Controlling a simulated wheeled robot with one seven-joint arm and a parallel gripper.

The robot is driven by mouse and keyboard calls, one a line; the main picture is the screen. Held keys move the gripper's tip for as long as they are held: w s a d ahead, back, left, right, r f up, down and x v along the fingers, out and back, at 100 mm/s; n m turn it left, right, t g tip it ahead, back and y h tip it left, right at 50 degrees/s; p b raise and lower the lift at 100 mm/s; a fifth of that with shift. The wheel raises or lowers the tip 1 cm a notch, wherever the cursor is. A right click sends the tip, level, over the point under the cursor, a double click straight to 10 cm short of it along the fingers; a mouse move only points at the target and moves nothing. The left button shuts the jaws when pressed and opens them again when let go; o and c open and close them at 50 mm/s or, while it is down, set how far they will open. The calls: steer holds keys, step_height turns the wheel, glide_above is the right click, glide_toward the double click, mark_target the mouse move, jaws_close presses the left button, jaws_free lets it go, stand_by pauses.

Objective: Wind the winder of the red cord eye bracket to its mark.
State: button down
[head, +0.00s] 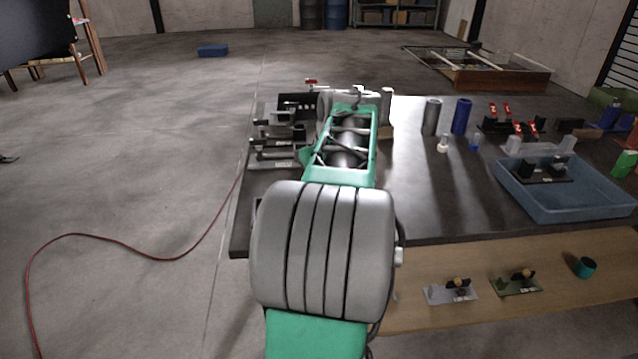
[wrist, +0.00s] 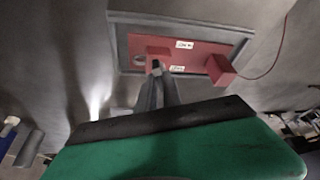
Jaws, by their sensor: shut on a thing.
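The red cord eye bracket (wrist: 200,58) shows in the wrist view as a red plate in a dark frame, with white labels and a red block at its right end. A thin red cord runs from that block to the upper right. My gripper (wrist: 157,70) is shut at the left part of the plate, on what appears to be the winder. The fingers hide most of the winder, and I cannot read its angle or the mark. In the head view my arm covers the gripper; a small red piece (head: 311,82) shows at the table's far left.
Several dark and grey brackets (head: 275,150) stand left of my arm on the dark table (head: 450,210). A blue tray (head: 530,207), a grey cylinder (head: 431,117) and a blue cylinder (head: 461,117) stand to the right. The table's middle right is clear. A red cable (head: 130,250) lies on the floor.

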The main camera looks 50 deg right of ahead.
stand_by(0.3)
steer(key=c, duration=1.5)
jaws_free()
steer(key=p+v, duration=0.1)
steer(key=v, duration=0.6)
steer(key=shift+s+r+p, duration=0.15)
steer(key=shift+r+p, duration=0.2)
steer(key=shift+p, duration=0.05)
